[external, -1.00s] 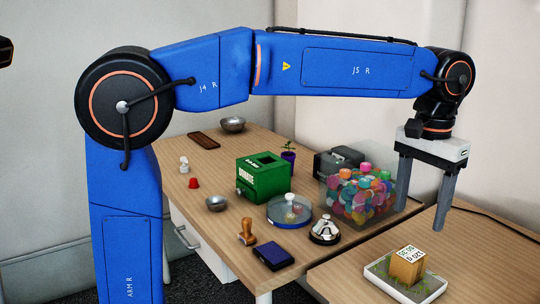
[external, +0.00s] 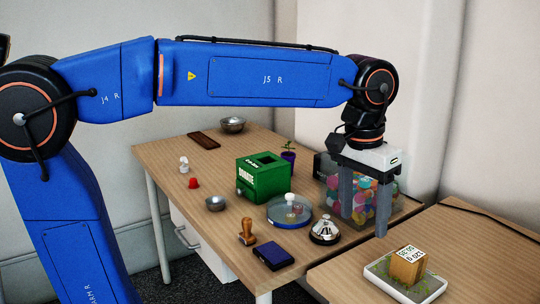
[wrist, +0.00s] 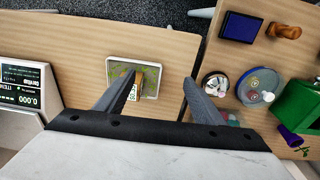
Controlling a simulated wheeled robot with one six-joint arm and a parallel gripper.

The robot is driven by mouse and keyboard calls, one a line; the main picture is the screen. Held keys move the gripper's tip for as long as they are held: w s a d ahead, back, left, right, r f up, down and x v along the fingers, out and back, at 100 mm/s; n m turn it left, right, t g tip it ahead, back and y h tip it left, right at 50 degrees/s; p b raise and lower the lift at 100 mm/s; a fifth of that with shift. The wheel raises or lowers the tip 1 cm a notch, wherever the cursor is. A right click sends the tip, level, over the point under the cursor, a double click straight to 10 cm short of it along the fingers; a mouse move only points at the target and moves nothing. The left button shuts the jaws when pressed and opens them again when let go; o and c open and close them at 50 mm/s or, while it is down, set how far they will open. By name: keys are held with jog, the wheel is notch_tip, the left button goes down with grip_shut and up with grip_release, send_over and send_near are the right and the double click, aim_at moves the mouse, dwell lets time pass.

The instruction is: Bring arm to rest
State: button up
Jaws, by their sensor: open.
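My gripper (external: 363,212) is open and empty, with both fingers pointing down, in front of the clear bin of colourful items (external: 386,200) in the external view. In the wrist view my gripper (wrist: 163,100) shows its two fingers spread apart with nothing between them. My blue arm stretches across the top of the external view. A wooden block with a label (external: 407,264) sits on a white-rimmed tray (external: 376,280) on the right table, below and to the right of my gripper. The tray also shows in the wrist view (wrist: 152,63).
The left table holds a green donation box (external: 263,178), a service bell (external: 324,230), a round blue dish (external: 280,221), a wooden stamp (external: 246,232) and a blue ink pad (external: 273,253). A scale with a display (wrist: 24,83) stands on the table at left in the wrist view.

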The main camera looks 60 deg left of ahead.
jog(key=s+a+f+t, duration=0.1)
jog(key=s+a+f, duration=0.2)
jog(key=s+f, duration=0.2)
jog(key=s+a+f+t, duration=0.1)
jog(key=s+a+f, duration=0.3)
jog(key=s, duration=0.5)
jog(key=s+a+f+t, duration=0.1)
jog(key=s+a+f, duration=0.2)
jog(key=s+f, duration=0.3)
jog(key=shift+s+a+t, duration=0.3)
jog(key=shift+s, duration=0.5)
